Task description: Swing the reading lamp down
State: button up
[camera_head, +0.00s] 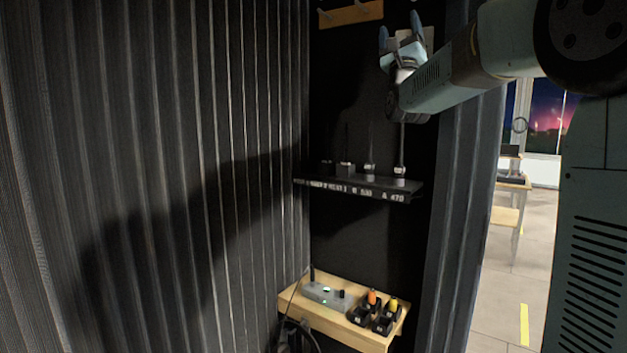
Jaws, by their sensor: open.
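My gripper (400,28) is at the top of the view, pointing up with its two blue fingertips apart. It is open, and I see nothing held between the fingers. A pale piece (428,36) shows just behind and right of the fingers. It may be part of the reading lamp, but my gripper and the dark wall hide too much to tell. I cannot make out the lamp's arm or head anywhere else, nor whether my fingers touch the pale piece.
A wooden peg rail (352,14) is left of my gripper. Below are a black labelled shelf (350,187) with upright rods and a wooden shelf (373,340) with a grey box (328,294) and black holders (381,319). A dark curtain (150,180) fills the left. Open floor lies right.

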jog(key=s+f+n+g+y, duration=0.1)
jog(key=s+f+n+g, duration=0.45)
jog(key=f+n, duration=0.35)
jog(key=s+f+n+g+y, duration=0.1)
jog(key=s+f+n+g, duration=0.3)
jog(key=f+n+g, duration=0.5)
jog(key=s+d+f+n+g, duration=0.2)
jog(key=s+f+n+g, duration=0.8)
jog(key=s+f, duration=1.6)
jog(key=shift+s+f+n, duration=0.35)
jog(key=shift+f+n, duration=0.05)
